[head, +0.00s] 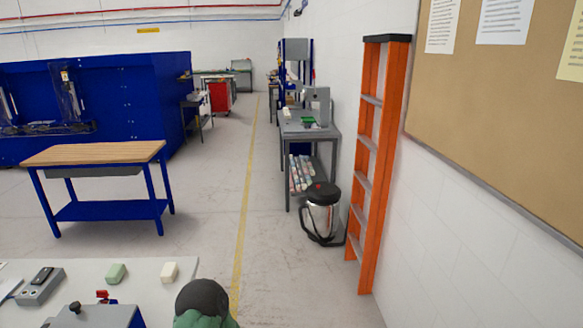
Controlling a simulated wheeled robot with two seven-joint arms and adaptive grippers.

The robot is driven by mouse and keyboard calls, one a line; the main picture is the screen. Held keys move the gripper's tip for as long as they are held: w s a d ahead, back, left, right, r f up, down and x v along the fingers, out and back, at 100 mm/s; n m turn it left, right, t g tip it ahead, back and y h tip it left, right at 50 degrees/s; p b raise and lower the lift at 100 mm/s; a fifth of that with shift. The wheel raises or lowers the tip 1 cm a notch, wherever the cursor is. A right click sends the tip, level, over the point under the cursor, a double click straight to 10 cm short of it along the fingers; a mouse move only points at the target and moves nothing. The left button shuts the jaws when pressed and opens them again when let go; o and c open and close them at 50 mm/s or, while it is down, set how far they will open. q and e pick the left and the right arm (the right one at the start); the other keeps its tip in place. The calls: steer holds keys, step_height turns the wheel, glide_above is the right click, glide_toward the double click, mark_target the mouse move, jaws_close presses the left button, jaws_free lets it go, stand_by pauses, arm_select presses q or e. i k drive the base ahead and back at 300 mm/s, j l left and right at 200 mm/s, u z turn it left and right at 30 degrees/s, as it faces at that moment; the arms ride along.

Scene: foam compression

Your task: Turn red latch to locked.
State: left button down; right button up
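A small red latch (103,296) shows at the lower left, on or just behind a blue and grey box (105,316) with a black knob. The box is cut off by the bottom edge, and the latch is too small for me to tell whether it is locked. The box is at the near white table (215,268). Neither of my grippers can be made out. A dark rounded shape with green below it rises at the bottom centre; I cannot tell what it is.
A green block (116,273), a cream block (169,272) and a grey device (40,286) lie on the white table. Beyond stand a wood-topped blue bench (95,153), an orange ladder (370,170) and a steel canister (322,215). The aisle floor is clear.

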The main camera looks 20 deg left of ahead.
mark_target(104, 294)
steer(key=i+u, duration=0.2)
steer(key=u, duration=0.25)
steer(key=i+l+u, duration=0.1)
steer(key=u, duration=0.35)
steer(key=i+l+u, duration=0.15)
steer(key=u, duration=0.25)
steer(key=i+l+u, duration=0.15)
steer(key=u, duration=0.3)
steer(key=i+l+u, duration=0.1)
steer(key=l+u, duration=0.2)
steer(key=u, duration=0.15)
